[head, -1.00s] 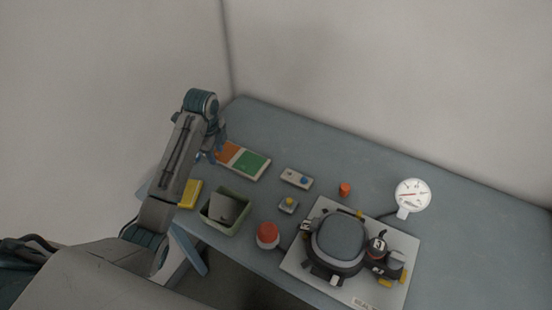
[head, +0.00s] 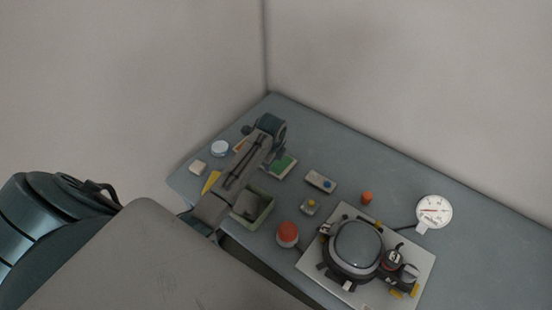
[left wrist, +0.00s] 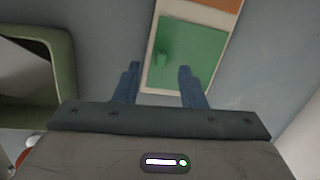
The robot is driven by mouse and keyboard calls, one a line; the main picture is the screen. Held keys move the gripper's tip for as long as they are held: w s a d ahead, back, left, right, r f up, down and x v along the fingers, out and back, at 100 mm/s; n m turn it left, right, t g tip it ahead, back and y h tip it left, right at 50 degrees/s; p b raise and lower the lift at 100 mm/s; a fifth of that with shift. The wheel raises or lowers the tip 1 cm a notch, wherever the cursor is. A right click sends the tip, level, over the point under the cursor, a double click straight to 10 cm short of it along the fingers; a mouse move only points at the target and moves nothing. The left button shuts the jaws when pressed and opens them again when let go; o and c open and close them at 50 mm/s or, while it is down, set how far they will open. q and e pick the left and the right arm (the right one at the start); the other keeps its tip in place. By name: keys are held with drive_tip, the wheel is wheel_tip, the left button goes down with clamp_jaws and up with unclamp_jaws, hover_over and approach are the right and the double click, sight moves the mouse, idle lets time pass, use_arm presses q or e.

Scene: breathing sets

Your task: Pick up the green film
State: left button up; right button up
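The green film (head: 284,165) is a flat green rectangle on a pale tray (left wrist: 147,62) on the table. In the left wrist view the film (left wrist: 200,52) fills the tray's lower part and has a small raised green tab on its left side. My left gripper (left wrist: 158,68) is open, with its two blue fingers pointing at the film's near part and nothing between them. In the head view my left arm partly covers the film and the tray. Contact with the film cannot be told. My right gripper is not in view.
An orange panel (left wrist: 219,3) lies beyond the film. A green open box (head: 263,213) stands nearby, left of the fingers in the wrist view. A small switch panel (head: 319,181), a red-topped round thing (head: 288,233), a device on a white plate (head: 421,262) and a gauge (head: 434,210) lie rightward.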

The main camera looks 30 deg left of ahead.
use_arm(q)
drive_tip(key=shift+w+a+f, duration=0.1)
drive_tip(key=shift+w+f, duration=0.05)
drive_tip(key=shift+f, duration=0.95)
clamp_jaws()
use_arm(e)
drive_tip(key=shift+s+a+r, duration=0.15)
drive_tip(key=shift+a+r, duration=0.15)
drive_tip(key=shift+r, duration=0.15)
use_arm(q)
drive_tip(key=shift+r, duration=0.1)
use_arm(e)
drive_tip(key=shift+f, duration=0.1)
